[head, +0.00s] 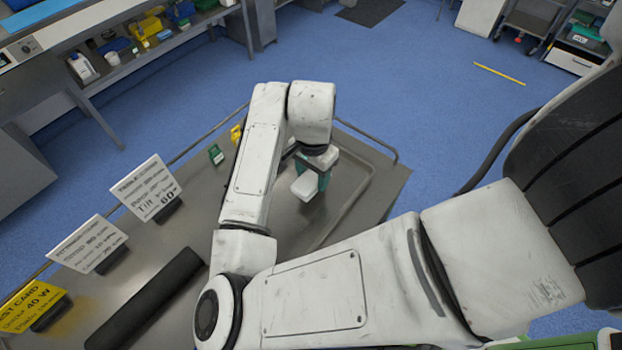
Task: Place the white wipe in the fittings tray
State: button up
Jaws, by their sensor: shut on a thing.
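My gripper (311,165) is mostly hidden under my own wrist, over the left part of a shallow metal tray (352,178) in the head view. It is shut on a small pale block-like thing, which I take for the white wipe (304,187). The fingertips and the exact grip cannot be made out.
A small green item (216,155) and a yellow item (236,133) are on the metal table left of my arm. Two white cards (146,188) (88,244), a yellow card (34,305) and a black roll (147,299) are further left. The tray's right side looks bare.

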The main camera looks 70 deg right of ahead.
aim_at(311, 183)
jog(key=shift+w+d+f, duration=0.15)
jog(key=shift+w+f, duration=0.2)
jog(key=shift+f, duration=1.55)
jog(key=shift+f, duration=0.2)
jog(key=o, duration=1)
notch_tip(311, 183, up, 12)
jog(key=shift+r, duration=0.2)
